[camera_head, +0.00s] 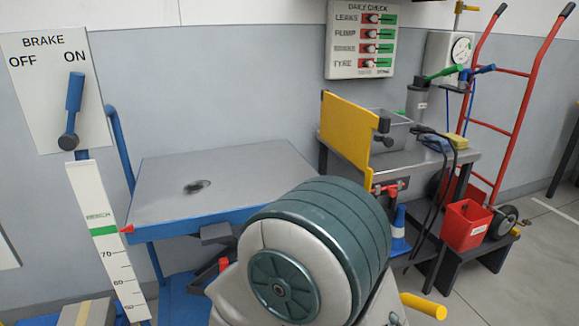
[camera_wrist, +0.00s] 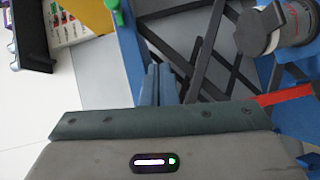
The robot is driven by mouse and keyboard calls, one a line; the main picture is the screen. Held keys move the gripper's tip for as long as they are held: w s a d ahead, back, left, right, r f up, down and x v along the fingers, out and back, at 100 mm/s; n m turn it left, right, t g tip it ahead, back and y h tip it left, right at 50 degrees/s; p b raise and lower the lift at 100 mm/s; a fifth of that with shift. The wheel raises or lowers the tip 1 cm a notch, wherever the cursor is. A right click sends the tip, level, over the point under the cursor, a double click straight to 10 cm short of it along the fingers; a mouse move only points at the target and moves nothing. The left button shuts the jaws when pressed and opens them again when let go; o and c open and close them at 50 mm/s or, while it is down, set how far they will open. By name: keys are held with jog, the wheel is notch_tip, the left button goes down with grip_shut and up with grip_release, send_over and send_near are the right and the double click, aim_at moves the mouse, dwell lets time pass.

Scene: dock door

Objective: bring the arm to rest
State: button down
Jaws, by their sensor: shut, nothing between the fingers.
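My arm fills the lower middle of the head view, with a large rounded grey and dark green joint in front of the blue cart. My gripper is hidden in the head view. In the wrist view my gripper (camera_wrist: 157,84) shows as two narrow blue-grey fingers, close together and empty, in front of the dark green bar of its body. The fingers point at a cluttered area of dark bars and blue parts; I cannot tell whether they touch anything.
A blue cart (camera_head: 215,173) with a grey top stands behind my arm. A brake panel (camera_head: 43,95) with its lever at ON is left. A bench (camera_head: 458,166) with a yellow plate (camera_head: 345,138) stands right, near a red bucket (camera_head: 466,226) and red hand truck (camera_head: 517,127). Floor is open far right.

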jog(key=s+d+r+m+g+h+p, duration=0.35)
jog(key=d+r+g+p, duration=0.3)
jog(key=d+r, duration=0.35)
jog(key=s+d+r+m+g+h+p, duration=0.2)
jog(key=s+d+r+m+g+p, duration=0.35)
jog(key=d, duration=0.65)
jog(key=s+r+m+y+p, duration=0.2)
jog(key=r+y+p, duration=0.3)
jog(key=r+p, duration=0.2)
jog(key=s+a+r+m+g+y+p, duration=0.1)
jog(key=r+y+p, duration=0.4)
jog(key=r, duration=0.6)
jog(key=shift+s+a+m+p, duration=0.35)
jog(key=shift+m+p, duration=0.15)
jog(key=shift+p, duration=0.6)
